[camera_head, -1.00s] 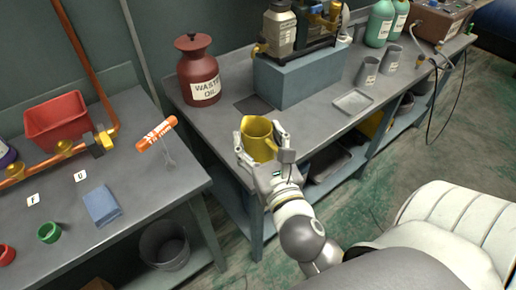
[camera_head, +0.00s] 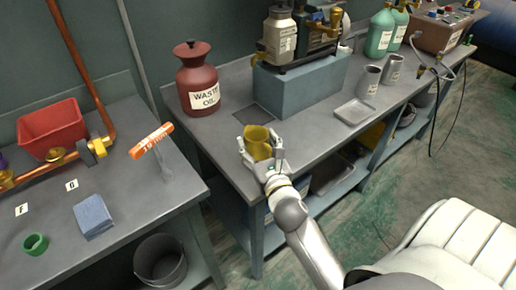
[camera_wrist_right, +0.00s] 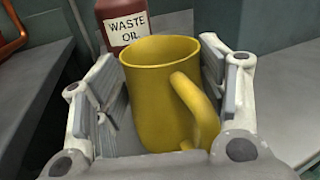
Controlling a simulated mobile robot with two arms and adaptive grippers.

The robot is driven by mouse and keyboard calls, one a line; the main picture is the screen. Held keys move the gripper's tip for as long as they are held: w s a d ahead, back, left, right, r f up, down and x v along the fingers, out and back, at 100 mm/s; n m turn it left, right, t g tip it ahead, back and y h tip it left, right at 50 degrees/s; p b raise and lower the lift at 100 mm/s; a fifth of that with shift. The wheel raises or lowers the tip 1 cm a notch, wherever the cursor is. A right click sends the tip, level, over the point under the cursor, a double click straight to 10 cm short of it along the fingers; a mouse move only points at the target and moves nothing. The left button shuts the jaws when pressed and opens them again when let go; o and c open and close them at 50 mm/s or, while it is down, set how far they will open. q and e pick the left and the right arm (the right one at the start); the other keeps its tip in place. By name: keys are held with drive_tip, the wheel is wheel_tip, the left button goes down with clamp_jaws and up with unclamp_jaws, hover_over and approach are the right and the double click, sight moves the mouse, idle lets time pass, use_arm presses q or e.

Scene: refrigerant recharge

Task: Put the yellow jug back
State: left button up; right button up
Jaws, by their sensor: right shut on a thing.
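The yellow jug (camera_head: 258,142) is at the front edge of the right-hand bench, held upright or nearly so in my right gripper (camera_head: 262,158). In the right wrist view the jug (camera_wrist_right: 155,90) sits between the two fingers of the gripper (camera_wrist_right: 165,110), with its handle toward the camera and right. The gripper is shut on it. I cannot tell whether the jug's base touches the bench. A dark square mark (camera_head: 254,112) lies on the bench just behind the jug. My left gripper is not in view.
A red waste oil can (camera_head: 199,82) stands behind and left of the jug. A blue-grey block (camera_head: 298,88) bearing a pump is behind right. A shallow tray (camera_head: 354,112) and grey cups (camera_head: 369,80) are farther right. A gap separates the left bench (camera_head: 140,200).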

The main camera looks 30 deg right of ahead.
drive_tip(key=shift+f, duration=0.4)
drive_tip(key=o, duration=0.7)
drive_tip(key=shift+f, duration=0.25)
drive_tip(key=o, duration=0.5)
drive_tip(key=shift+r, duration=0.1)
drive_tip(key=shift+c, duration=0.2)
drive_tip(key=shift+s+r, duration=0.1)
drive_tip(key=shift+r, duration=0.05)
drive_tip(key=b+v, duration=0.2)
drive_tip(key=v, duration=1)
